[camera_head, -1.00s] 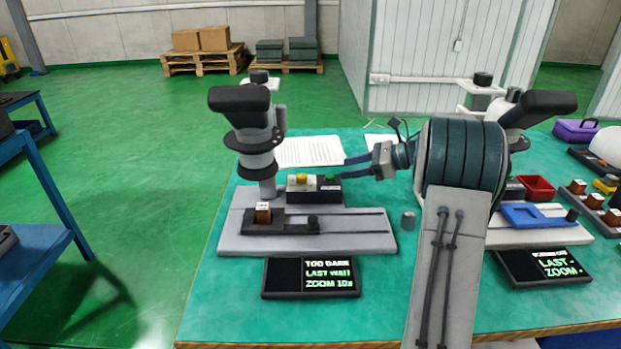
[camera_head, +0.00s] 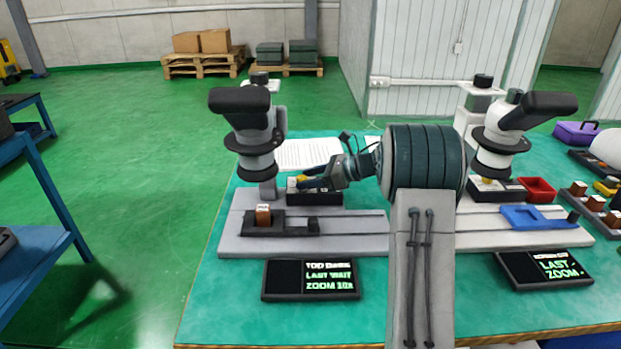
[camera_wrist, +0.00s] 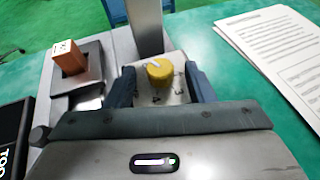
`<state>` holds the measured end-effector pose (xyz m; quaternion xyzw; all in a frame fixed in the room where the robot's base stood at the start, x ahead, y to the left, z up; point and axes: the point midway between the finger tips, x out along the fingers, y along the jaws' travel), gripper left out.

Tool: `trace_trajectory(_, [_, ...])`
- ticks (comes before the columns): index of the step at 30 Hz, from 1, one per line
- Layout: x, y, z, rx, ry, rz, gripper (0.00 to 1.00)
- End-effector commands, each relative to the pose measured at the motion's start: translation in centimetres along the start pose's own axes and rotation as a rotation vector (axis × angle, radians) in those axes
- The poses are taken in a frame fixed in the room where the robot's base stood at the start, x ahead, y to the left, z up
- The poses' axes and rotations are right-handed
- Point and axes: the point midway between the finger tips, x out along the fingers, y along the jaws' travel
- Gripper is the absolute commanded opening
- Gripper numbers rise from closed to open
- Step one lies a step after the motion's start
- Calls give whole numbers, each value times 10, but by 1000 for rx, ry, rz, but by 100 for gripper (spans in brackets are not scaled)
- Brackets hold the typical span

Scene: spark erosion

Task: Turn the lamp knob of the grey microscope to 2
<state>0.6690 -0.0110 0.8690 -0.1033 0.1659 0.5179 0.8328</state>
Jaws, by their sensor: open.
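The grey microscope (camera_head: 254,132) stands upright on its grey base (camera_head: 350,244) at the left of the table. Its lamp knob (camera_wrist: 159,70) is a yellow round knob with a pale pointer mark, on a small panel with a number scale. The pointer slants to the upper left in the wrist view; the number it meets is hard to tell. My gripper (camera_wrist: 162,82) is open, with one dark finger on each side of the knob and visible gaps between. In the head view my gripper (camera_head: 305,182) reaches in from the right and partly covers the knob and its box.
A brown block (camera_head: 263,215) sits in a dark holder on the base. A display (camera_head: 311,280) in front reads "TOO DARK". Paper sheets (camera_wrist: 280,45) lie behind. A white microscope (camera_head: 500,137) stands to the right. The microscope column (camera_wrist: 145,25) is close to my fingers.

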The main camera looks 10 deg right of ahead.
Motion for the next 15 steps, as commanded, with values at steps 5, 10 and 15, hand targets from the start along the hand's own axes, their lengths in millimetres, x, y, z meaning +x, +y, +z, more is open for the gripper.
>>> trace_trajectory(5, [0, 0, 0, 0, 0, 0, 4])
trace_trajectory(10, [0, 0, 0, 1, 0, -2, 4])
trace_trajectory(15, [1, 1, -2, 11, -1, -27, 4])
